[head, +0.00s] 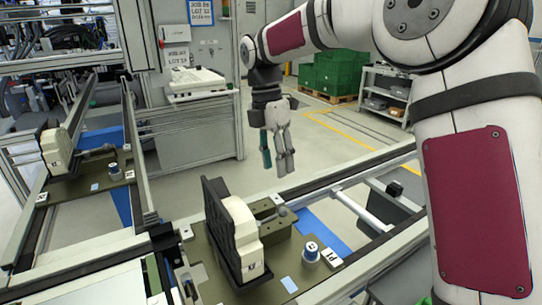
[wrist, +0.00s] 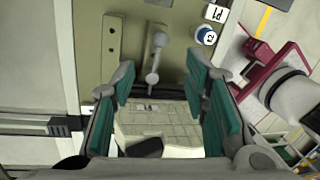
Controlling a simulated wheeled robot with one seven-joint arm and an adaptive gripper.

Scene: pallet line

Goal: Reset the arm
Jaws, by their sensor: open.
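My gripper (head: 277,150) hangs from my arm above the near pallet, fingers pointing down. In the wrist view my gripper (wrist: 160,105) has its teal finger pads spread wide, with nothing between them. Below it on the olive pallet plate (head: 205,262) stands a cream block-shaped part (head: 247,238) with a dark plate on its side. The cream part also shows in the wrist view (wrist: 160,128), beneath the fingers and apart from them as far as I can tell. A lever with a round knob (wrist: 153,78) lies on the plate beside it.
A blue-and-white cylinder (head: 311,252) and a tag stand on the near plate. A second pallet (head: 75,187) with a similar part sits on the left rail. Conveyor rails (head: 340,178) border the near pallet. Green crates (head: 335,72) and a shelf stand behind.

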